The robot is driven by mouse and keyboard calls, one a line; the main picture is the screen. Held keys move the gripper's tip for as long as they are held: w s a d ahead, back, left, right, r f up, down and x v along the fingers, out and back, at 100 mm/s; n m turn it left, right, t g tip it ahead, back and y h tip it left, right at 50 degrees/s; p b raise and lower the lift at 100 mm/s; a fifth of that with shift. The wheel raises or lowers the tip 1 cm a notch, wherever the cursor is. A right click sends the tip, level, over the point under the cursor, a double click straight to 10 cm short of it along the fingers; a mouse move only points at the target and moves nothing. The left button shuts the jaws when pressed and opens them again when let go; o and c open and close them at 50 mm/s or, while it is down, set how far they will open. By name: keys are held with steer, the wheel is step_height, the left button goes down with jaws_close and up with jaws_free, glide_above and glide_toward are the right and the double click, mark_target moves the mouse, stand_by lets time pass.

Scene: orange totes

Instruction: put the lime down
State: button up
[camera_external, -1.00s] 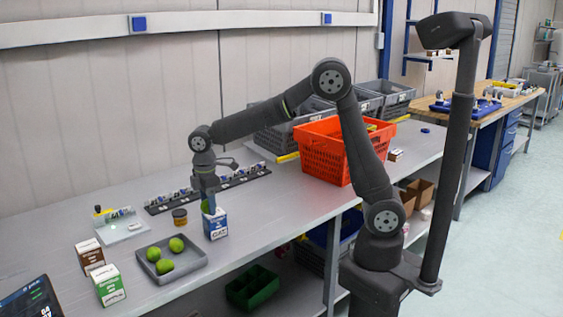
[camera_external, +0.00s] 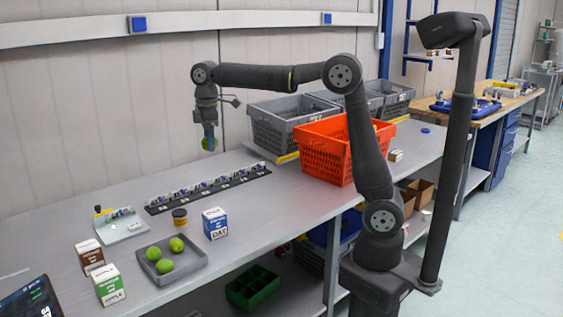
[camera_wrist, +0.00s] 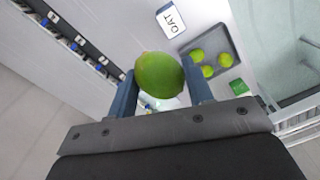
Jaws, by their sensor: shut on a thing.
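My gripper (camera_external: 209,138) is shut on a lime (camera_external: 208,144) and holds it high above the table, over the back part. In the wrist view the green lime (camera_wrist: 159,74) sits between the two blue fingers of my gripper (camera_wrist: 160,92). Several other limes (camera_external: 165,266) lie in a grey tray (camera_external: 196,262) at the front left of the table. The tray (camera_wrist: 235,62) also shows at the upper right of the wrist view.
A blue-and-white carton (camera_external: 215,224) and a small jar (camera_external: 180,217) stand beside the tray. A dark strip of small parts (camera_external: 207,190) lies along the back. An orange tote (camera_external: 325,152) and grey totes (camera_external: 270,132) stand to the right. Two more cartons (camera_external: 108,287) stand front left.

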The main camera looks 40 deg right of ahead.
steer(key=w+d+m, duration=0.4)
steer(key=w+d, duration=0.1)
steer(key=d, duration=0.7)
steer(key=w+d+m, duration=0.3)
steer(key=w+d, duration=0.1)
steer(key=d, duration=0.8)
steer(key=w+d+m, duration=0.4)
steer(key=w+d, duration=0.1)
steer(key=d, duration=0.7)
steer(key=s+d+m, duration=0.4)
steer(key=s+d, duration=0.1)
steer(key=d, duration=0.8)
steer(key=s+d+m, duration=0.4)
steer(key=d, duration=0.9)
steer(key=s+d+m, duration=0.3)
steer(key=s+d, duration=0.2)
steer(key=d, duration=0.8)
steer(key=f, duration=2.9)
steer(key=shift+w+a, duration=0.25)
steer(key=o, duration=1)
steer(key=shift+f, duration=0.1)
